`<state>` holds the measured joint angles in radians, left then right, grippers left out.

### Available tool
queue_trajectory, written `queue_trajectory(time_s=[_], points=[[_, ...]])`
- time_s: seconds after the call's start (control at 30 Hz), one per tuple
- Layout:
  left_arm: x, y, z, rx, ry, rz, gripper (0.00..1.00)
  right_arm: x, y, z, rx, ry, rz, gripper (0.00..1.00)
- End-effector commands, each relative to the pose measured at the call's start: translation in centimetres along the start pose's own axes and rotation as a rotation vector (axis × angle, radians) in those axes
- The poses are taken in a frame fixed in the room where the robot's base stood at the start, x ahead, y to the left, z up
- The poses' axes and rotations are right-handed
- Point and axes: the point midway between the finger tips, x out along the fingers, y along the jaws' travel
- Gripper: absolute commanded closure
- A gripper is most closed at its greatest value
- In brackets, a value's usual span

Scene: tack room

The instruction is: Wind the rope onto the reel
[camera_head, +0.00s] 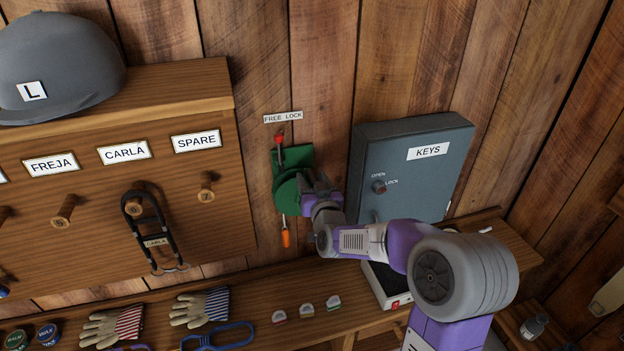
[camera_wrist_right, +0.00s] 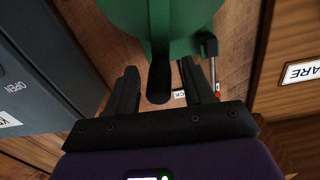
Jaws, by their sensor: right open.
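A green reel (camera_head: 290,182) is fixed to the plank wall under a FREE LOCK label (camera_head: 283,117). A lever with a red knob (camera_head: 280,141) sticks up at its top. An orange handle (camera_head: 285,238) hangs below the reel; I cannot make out any loose rope. My right gripper (camera_head: 318,182) is at the reel's right side. In the right wrist view, my right gripper (camera_wrist_right: 158,85) is open, with its fingers on either side of a dark bar (camera_wrist_right: 159,72) in front of the green reel (camera_wrist_right: 190,22). I cannot tell whether they touch the bar. My left gripper is out of view.
A grey key cabinet (camera_head: 400,165) stands close right of the reel. A wooden peg board (camera_head: 100,215) with a hanging bridle (camera_head: 150,232) is to the left. Below, the wooden shelf (camera_head: 260,318) carries gloves (camera_head: 200,306) and small items.

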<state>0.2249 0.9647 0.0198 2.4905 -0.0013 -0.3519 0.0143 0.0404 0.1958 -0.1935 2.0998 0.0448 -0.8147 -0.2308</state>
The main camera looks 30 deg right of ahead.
Motion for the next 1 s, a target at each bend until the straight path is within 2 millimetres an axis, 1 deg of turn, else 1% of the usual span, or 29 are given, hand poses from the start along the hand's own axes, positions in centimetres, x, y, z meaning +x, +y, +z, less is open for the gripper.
queue_trajectory(time_s=[0.1,0.3,0.47,0.6,0.63,0.67,1.0], points=[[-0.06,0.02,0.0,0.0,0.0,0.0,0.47,0.33,0.02,0.02,0.0,-0.001,0.0,0.47],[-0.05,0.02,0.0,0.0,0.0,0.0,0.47,0.33,0.01,0.04,0.0,-0.001,0.0,0.47],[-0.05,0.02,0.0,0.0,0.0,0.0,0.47,0.31,0.0,0.03,0.0,-0.001,0.0,0.72],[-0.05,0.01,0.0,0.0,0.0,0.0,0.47,0.31,0.0,0.03,0.0,-0.001,0.0,0.93],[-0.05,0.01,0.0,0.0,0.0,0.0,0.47,0.3,0.0,0.03,0.0,-0.001,0.0,0.98],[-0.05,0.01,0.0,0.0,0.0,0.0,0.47,0.3,0.0,0.03,0.0,-0.001,0.0,1.0],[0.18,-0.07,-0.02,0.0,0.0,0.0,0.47,0.41,-0.26,0.13,0.01,-0.001,-0.006,1.0]])
